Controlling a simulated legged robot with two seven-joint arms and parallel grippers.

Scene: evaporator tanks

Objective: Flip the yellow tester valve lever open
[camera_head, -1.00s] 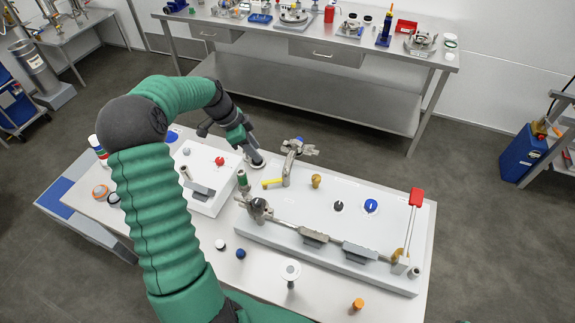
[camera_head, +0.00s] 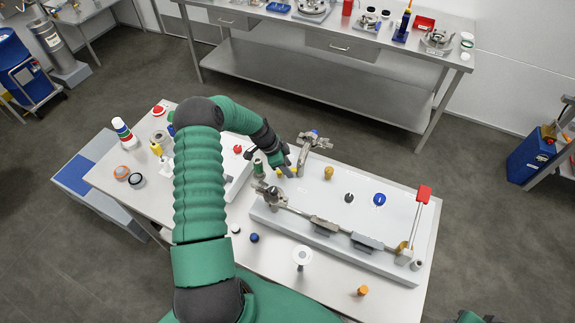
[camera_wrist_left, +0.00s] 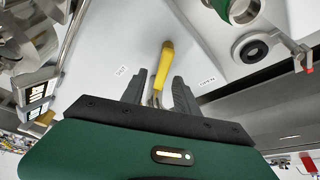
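The yellow tester valve lever (camera_wrist_left: 166,64) lies between the two fingers of my left gripper (camera_wrist_left: 160,80) in the left wrist view. A gap shows around the lever, so the fingers are open, and its end reaches past their tips. A SHUT label is left of the lever and an OPEN label is right of it. In the head view my left gripper (camera_head: 285,168) is beside the steel tap fitting (camera_head: 310,143) and mostly covers the lever. Only a green sliver of my right arm shows at the bottom edge; its gripper is not visible.
The grey panel (camera_head: 318,193) carries a brass knob (camera_head: 328,172), a blue knob (camera_head: 379,199) and a red-topped handle (camera_head: 423,194). A steel pipe run crosses its front. A white funnel-like piece (camera_head: 302,254) stands on the table in front.

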